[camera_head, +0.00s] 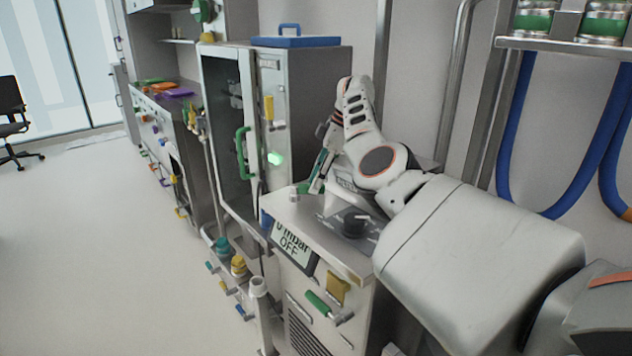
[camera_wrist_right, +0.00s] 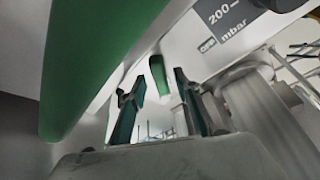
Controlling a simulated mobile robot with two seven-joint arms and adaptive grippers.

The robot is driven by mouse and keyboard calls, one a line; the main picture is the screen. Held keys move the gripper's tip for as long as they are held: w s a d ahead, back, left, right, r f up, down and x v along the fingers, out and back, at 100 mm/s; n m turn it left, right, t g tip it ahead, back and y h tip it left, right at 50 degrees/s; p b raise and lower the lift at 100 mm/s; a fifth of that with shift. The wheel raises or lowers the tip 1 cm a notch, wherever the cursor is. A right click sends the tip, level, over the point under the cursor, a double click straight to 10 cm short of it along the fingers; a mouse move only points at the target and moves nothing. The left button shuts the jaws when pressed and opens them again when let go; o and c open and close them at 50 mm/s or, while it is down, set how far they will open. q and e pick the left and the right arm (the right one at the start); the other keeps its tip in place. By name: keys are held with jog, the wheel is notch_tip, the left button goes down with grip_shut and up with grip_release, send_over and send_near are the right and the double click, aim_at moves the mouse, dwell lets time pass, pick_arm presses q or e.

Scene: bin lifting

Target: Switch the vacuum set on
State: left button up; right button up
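The vacuum set (camera_head: 318,335) is a grey metal unit in the lower middle of the head view. Its tilted display (camera_head: 290,247) reads "0 mbar OFF". A black knob (camera_head: 354,222) sits on its top panel; in the right wrist view a panel label (camera_wrist_right: 225,20) reads "200 mbar". My right gripper (camera_head: 321,172) is above the far part of the unit, beyond the knob, partly hidden by my arm. In the right wrist view its fingers (camera_wrist_right: 160,108) are apart, and a green-ended part (camera_wrist_right: 158,75) shows between them; contact cannot be told. My left gripper is not in view.
A glass-door cabinet (camera_head: 224,125) with a green handle (camera_head: 242,152) and a glowing green light (camera_head: 275,158) stands behind the unit. Yellow (camera_head: 338,289) and green (camera_head: 318,303) handles stick out from its front. Blue hoses (camera_head: 508,140) hang at right. Floor at left is open.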

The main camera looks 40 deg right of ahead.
jog(key=v, duration=1.1)
jog(key=shift+r, duration=0.3)
jog(key=shift+s, duration=0.1)
